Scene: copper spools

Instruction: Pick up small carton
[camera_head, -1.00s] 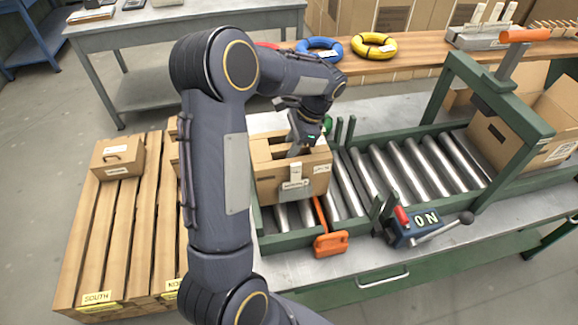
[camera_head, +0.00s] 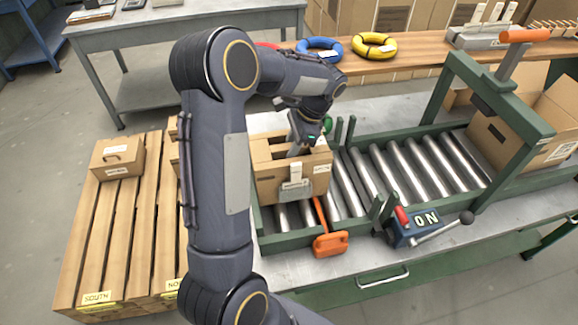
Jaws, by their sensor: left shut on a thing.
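A brown cardboard carton (camera_head: 265,182) sits at the left end of the roller conveyor, with pale labels on its front and a grey metal clip-like piece before it. My left gripper (camera_head: 298,148) reaches down onto the carton's top and is shut on it there; the fingertips are partly hidden. Another small carton (camera_head: 118,157), with a handle slot on top, lies on the wooden pallet at the left, apart from my gripper. Further cartons on the pallet are mostly hidden behind my left arm. My right gripper is not in view.
The green-framed roller conveyor (camera_head: 410,165) runs right to a large open box (camera_head: 515,140). An orange-handled tool (camera_head: 330,243) and a blue ON lever block (camera_head: 415,226) stand at its front edge.

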